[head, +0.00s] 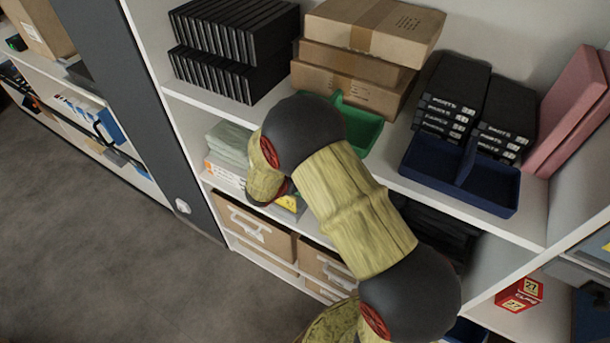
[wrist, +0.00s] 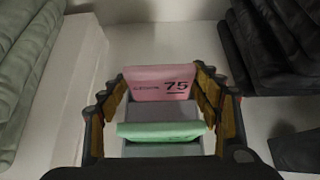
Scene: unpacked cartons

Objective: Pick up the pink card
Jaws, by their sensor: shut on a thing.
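A green card (wrist: 160,131) stands nearer the camera, also between the fingers. Grey surfaces (wrist: 165,109) show between and below the two cards; whether the fingers also touch these or the green card, I cannot tell. In the head view my arm reaches down into the middle shelf and hides my gripper and both cards.
In the wrist view, pale green folded stacks (wrist: 25,75) lie left and black folded stacks (wrist: 275,45) right. In the head view, a green tray (head: 362,128), cardboard boxes (head: 375,25) and a blue tray (head: 490,190) sit on the shelf above, close to my arm.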

